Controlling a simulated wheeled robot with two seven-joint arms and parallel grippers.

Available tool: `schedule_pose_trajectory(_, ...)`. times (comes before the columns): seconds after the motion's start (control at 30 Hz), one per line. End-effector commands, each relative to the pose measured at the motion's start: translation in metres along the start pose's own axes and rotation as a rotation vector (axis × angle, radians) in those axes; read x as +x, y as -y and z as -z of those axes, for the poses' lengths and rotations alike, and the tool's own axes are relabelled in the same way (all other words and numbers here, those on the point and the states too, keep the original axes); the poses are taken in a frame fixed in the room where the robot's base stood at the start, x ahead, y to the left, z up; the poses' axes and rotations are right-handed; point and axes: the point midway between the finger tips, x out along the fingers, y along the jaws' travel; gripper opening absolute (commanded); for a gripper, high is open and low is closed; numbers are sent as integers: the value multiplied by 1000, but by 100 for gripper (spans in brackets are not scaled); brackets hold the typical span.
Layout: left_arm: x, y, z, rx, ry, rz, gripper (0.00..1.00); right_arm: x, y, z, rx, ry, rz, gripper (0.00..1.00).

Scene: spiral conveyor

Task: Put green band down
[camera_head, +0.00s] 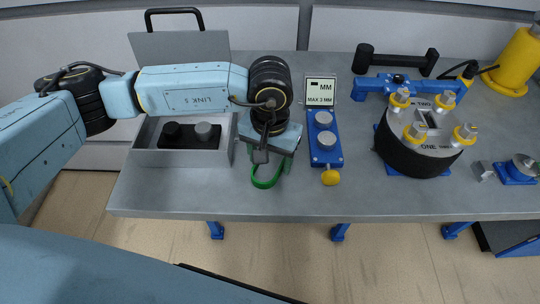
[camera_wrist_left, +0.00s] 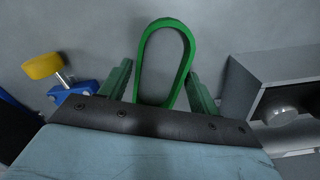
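The green band (camera_head: 266,182) is a closed loop at the front part of the grey table, just below my left gripper (camera_head: 269,165) in the head view. In the left wrist view the band (camera_wrist_left: 143,60) shows as a long loop between the two green fingers of my left gripper (camera_wrist_left: 158,75). The fingers stand wide apart, with a narrow gap beside the band at the left finger. The near end of the band is hidden by the gripper body. I cannot tell whether the band touches the right finger. My right gripper is not in view.
An open grey case (camera_head: 183,158) with dark and grey knobs stands left of the gripper. A blue fixture (camera_head: 324,150) with a yellow knob (camera_head: 330,177) and a "MAX 3 MM" sign (camera_head: 320,90) is on the right. A black round unit (camera_head: 412,152) stands further right.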

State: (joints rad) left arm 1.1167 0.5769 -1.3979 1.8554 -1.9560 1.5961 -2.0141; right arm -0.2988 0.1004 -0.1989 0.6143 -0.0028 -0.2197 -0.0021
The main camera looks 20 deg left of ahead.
Motion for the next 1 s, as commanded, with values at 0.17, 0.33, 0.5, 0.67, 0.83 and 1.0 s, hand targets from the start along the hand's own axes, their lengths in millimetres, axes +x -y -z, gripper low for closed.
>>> schedule_pose_trajectory(0.17, 0, 0, 0, 0, 0, 0, 73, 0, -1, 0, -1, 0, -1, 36)
schedule_pose_trajectory(0.33, -1, 0, 0, 0, 0, 0, 73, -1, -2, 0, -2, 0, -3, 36)
schedule_pose_trajectory(0.5, -11, 0, 1, 0, -4, -1, 73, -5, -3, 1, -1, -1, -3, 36)
schedule_pose_trajectory(0.67, -44, 0, 2, 0, -6, 0, 73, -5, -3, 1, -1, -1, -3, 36)
schedule_pose_trajectory(0.83, -81, 0, 1, 0, -6, 0, 73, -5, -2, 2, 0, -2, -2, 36)
schedule_pose_trajectory(1.0, -109, 0, 1, 1, -3, 0, 73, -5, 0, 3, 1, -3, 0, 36)
